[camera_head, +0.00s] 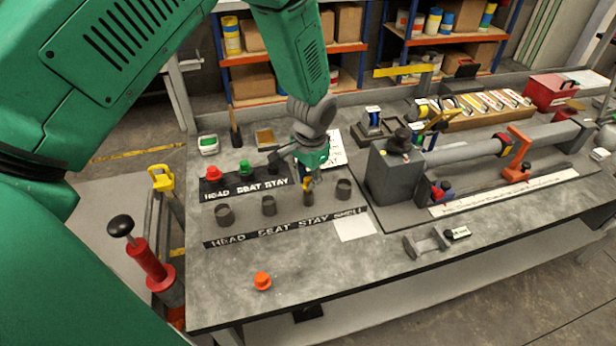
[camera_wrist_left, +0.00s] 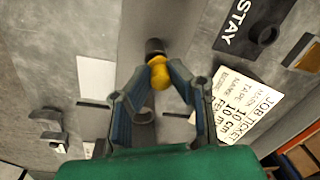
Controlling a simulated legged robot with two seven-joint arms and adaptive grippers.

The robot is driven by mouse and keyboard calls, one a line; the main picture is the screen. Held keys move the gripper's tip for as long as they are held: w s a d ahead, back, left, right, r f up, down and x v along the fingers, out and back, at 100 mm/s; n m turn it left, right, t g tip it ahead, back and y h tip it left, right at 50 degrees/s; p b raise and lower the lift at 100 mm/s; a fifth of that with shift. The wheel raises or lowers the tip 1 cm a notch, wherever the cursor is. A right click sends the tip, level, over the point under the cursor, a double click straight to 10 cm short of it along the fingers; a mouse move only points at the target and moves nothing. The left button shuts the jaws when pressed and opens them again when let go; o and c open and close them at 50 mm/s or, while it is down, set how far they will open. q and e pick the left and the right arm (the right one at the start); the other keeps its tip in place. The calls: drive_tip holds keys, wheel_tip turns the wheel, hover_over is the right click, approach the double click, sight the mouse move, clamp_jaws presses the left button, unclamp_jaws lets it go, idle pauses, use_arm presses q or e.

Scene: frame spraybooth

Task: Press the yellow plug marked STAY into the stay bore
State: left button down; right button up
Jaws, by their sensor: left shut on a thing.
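My left gripper (camera_head: 306,181) is shut on the yellow plug and points down at the front row of bores. The plug (camera_wrist_left: 160,74) shows between the fingertips in the left wrist view; its marking cannot be read. In the head view only a little yellow shows below the fingers. The stay bore (camera_head: 308,198) is a dark upright cylinder, third from the left, directly under the plug. It shows just beyond the plug in the wrist view (camera_wrist_left: 155,46). Whether the plug's lower end is inside it or just above it is hidden. My right gripper is not in view.
Head (camera_head: 225,215), seat (camera_head: 268,205) and shell (camera_head: 344,189) bores stand beside it. Red (camera_head: 212,173) and green (camera_head: 245,167) plugs sit behind. A loose orange plug (camera_head: 262,281) lies in front. A grey block fixture (camera_head: 396,172) stands right. The front left table is mostly clear.

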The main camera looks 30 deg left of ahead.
use_arm(q)
drive_tip(key=shift+r, duration=0.25)
drive_tip(key=shift+p, duration=0.45)
idle(0.7)
drive_tip(key=shift+d+f+b, duration=0.1)
drive_tip(key=shift+f+b, duration=0.55)
drive_tip(key=shift+f, duration=0.45)
idle(0.5)
drive_tip(key=c, duration=1.4)
unclamp_jaws()
drive_tip(key=shift+r, duration=0.1)
drive_tip(key=shift+r, duration=0.25)
drive_tip(key=r, duration=1.1)
drive_tip(key=shift+s+d+r, duration=0.1)
drive_tip(key=shift+d, duration=0.15)
